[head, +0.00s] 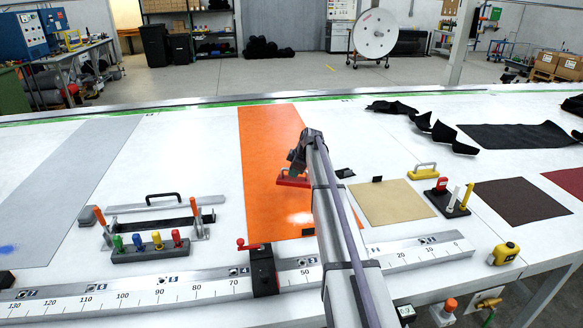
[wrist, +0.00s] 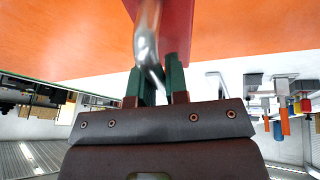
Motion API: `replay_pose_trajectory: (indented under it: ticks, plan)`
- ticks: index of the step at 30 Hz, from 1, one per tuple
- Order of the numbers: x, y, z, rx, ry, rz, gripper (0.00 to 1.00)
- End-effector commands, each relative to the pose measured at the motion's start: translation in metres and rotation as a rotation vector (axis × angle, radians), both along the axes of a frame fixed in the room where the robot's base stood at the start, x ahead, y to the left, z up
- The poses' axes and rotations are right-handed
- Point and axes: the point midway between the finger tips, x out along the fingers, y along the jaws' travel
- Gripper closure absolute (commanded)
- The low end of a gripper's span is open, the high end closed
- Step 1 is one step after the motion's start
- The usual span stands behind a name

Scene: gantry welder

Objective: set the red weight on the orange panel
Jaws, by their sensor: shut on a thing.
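The red weight (head: 292,181) appears over the middle of the orange panel (head: 268,130) in the head view. Its metal handle is between the fingers of my gripper (head: 299,163), and my arm covers part of the view to its right. In the wrist view, my gripper's green fingers (wrist: 161,84) are shut on the bright metal handle (wrist: 147,40) of the red weight (wrist: 178,28). The orange panel (wrist: 60,40) fills the top of that view. I cannot tell whether the weight's underside touches the panel or is just above it.
A yellow weight (head: 423,173) stands behind a tan panel (head: 392,202) on the right. A ruler rail (head: 205,286) with a black clamp (head: 263,270) runs along the front. A tool rack (head: 150,250) stands left of the orange panel.

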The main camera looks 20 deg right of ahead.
Motion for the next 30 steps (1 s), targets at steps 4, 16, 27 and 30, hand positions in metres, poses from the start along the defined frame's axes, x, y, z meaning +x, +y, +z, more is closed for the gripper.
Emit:
replay_pose_trajectory:
  ticks: [4, 16, 27, 30]
  plan:
    - [0.0, 0.0, -0.011, 0.001, -0.001, 0.0, 1.0]
    - [0.0, 0.0, -0.048, 0.001, -0.001, 0.0, 1.0]
    - [0.0, 0.0, -0.049, 0.0, 0.0, 0.001, 0.76]
    - [0.0, 0.0, -0.049, 0.0, 0.0, 0.001, 0.66]
